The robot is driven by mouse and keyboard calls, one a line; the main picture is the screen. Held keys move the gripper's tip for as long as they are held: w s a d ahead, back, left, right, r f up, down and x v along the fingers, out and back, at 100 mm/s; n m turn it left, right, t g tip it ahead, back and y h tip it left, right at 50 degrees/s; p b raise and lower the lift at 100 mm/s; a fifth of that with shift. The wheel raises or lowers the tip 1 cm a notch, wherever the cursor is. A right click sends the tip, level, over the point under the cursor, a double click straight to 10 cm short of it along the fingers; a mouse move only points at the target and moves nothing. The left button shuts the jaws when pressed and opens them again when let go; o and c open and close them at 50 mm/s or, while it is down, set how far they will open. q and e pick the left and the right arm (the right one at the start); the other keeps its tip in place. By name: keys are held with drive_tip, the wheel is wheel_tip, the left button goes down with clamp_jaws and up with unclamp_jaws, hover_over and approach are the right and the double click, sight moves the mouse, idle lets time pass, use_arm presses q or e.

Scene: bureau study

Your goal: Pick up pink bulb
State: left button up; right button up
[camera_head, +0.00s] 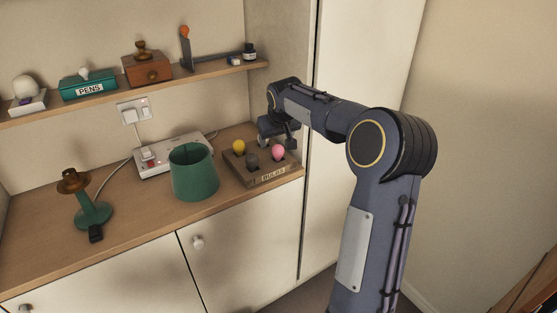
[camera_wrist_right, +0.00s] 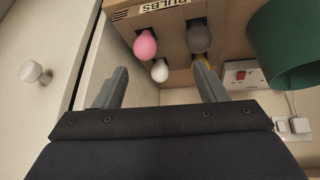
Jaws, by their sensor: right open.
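The pink bulb (camera_head: 278,152) stands in the right part of a wooden box marked BULBS (camera_head: 262,180) on the counter. In the right wrist view the pink bulb (camera_wrist_right: 145,45) is beyond the fingertips, towards the left one. My right gripper (camera_head: 277,138) is open, just behind and above the box, with its fingers partly hidden in the head view. The left gripper is not in view.
Beside the pink bulb are a yellow bulb (camera_head: 238,146), a grey bulb (camera_head: 252,161) and a white bulb (camera_wrist_right: 160,70). A green shade (camera_head: 194,175) stands left of the box. A tall cabinet (camera_head: 365,55) is close on the right; a shelf (camera_head: 215,73) runs above.

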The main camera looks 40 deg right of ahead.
approach(278, 148)
drive_tip(key=a+x, duration=0.1)
drive_tip(key=x, duration=0.2)
drive_tip(key=shift+h, duration=0.4)
drive_tip(key=x, duration=0.3)
drive_tip(key=p+x, duration=0.1)
drive_tip(key=x, duration=0.3)
drive_tip(key=shift+d+p, duration=0.25)
drive_tip(key=shift+p, duration=0.05)
drive_tip(key=shift+w+d+f, duration=0.1)
drive_tip(key=shift+w+f, duration=0.05)
drive_tip(key=shift+f, duration=0.2)
drive_tip(key=shift+c, duration=0.3)
drive_tip(key=c, duration=1)
drive_tip(key=shift+r, duration=0.1)
drive_tip(key=shift+c, duration=0.2)
